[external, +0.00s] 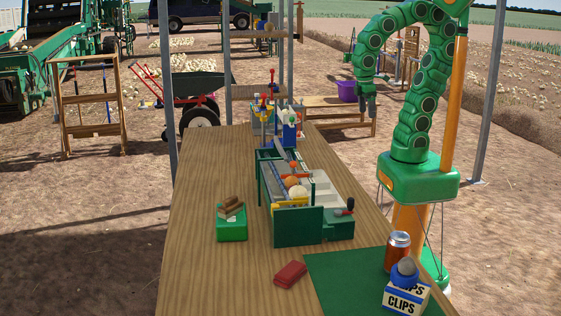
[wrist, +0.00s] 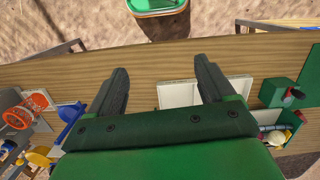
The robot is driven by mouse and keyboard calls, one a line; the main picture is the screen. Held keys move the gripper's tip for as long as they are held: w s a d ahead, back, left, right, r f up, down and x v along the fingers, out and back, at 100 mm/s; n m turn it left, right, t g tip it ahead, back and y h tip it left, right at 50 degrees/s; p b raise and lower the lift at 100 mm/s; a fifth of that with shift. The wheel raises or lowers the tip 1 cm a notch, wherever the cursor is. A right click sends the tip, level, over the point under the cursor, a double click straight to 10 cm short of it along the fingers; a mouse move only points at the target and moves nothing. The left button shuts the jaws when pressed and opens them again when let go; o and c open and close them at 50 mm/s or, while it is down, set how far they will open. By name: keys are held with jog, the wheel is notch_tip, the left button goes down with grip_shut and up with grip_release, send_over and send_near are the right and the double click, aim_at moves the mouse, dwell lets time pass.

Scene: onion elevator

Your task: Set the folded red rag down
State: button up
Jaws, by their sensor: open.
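The folded red rag (external: 290,274) lies flat on the wooden table (external: 192,200) near its front, just left of a green mat (external: 325,270). Nothing is holding it. The rag does not show in the wrist view. My gripper (external: 368,108) hangs fingers down at the far right side of the table, well away from the rag. In the wrist view my gripper (wrist: 162,78) has its two dark fingers wide apart with nothing between them.
A green onion elevator model (external: 297,226) stands mid-table, with a green block (external: 231,228) to its left. A can (external: 397,250) and a CLIPS box (external: 406,297) stand on the mat's right. The table's left side is mostly clear.

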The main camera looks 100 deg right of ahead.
jog(key=shift+m, duration=0.4)
jog(key=s, duration=0.1)
jog(key=s+d, duration=0.1)
jog(key=s, duration=0.3)
jog(key=shift+s+d+f, duration=0.1)
jog(key=shift+d+f, duration=0.25)
jog(key=shift+d, duration=0.05)
dwell(0.4)
